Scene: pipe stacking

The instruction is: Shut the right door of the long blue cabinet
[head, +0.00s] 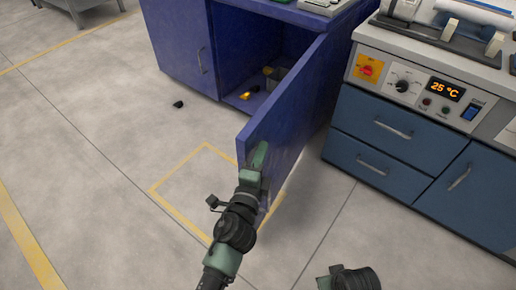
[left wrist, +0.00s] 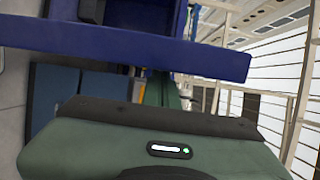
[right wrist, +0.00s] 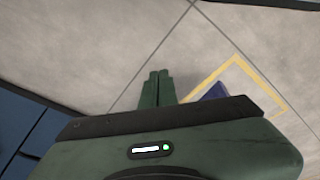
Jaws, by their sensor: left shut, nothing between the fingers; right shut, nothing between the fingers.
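The long blue cabinet (head: 178,45) stands at the top of the head view. Its right door (head: 292,118) is swung wide open and juts out towards me. My left gripper (head: 259,154) is shut and empty, at the outer face of this door near its free edge. In the left wrist view, the door (left wrist: 130,42) crosses as a blue band just beyond the fingertips (left wrist: 165,78); I cannot tell whether they touch it. My right gripper (right wrist: 158,76) is shut and empty over the floor, and only part of it shows at the bottom of the head view.
A workbench with blue drawers (head: 372,135) and a control panel (head: 405,86) stands to the right of the door. A yellow item (head: 246,95) lies inside the open cabinet. A small dark object (head: 178,104) lies on the floor. The floor at left is mostly clear.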

